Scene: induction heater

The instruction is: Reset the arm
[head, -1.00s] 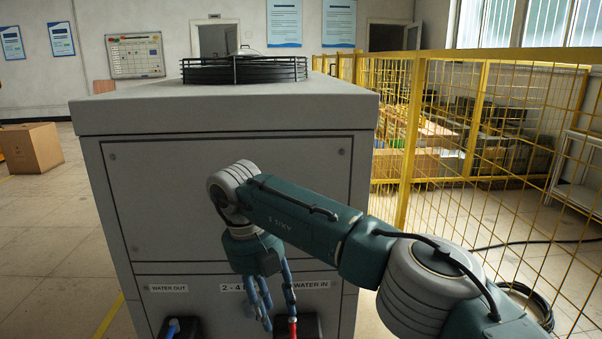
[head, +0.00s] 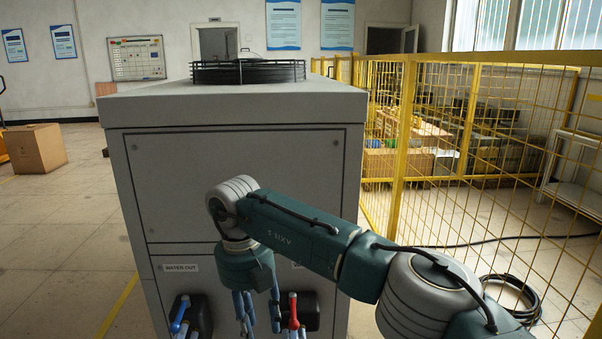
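My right arm comes in from the right, and its gripper (head: 261,322) points down in front of the grey cabinet (head: 240,165). Its blue fingers stand apart with nothing seen between them, so it looks open. A red valve handle (head: 293,310) stands upright just right of the fingers and looks apart from them. A blue valve handle (head: 180,313) stands tilted at the lower left, by the WATER OUT label (head: 181,268). The WATER IN label is mostly hidden behind my arm.
A yellow mesh fence (head: 480,150) runs along the right side. A black coiled cable (head: 515,300) lies on the floor by it. A cardboard box (head: 36,148) stands at the far left. The floor left of the cabinet is mostly clear.

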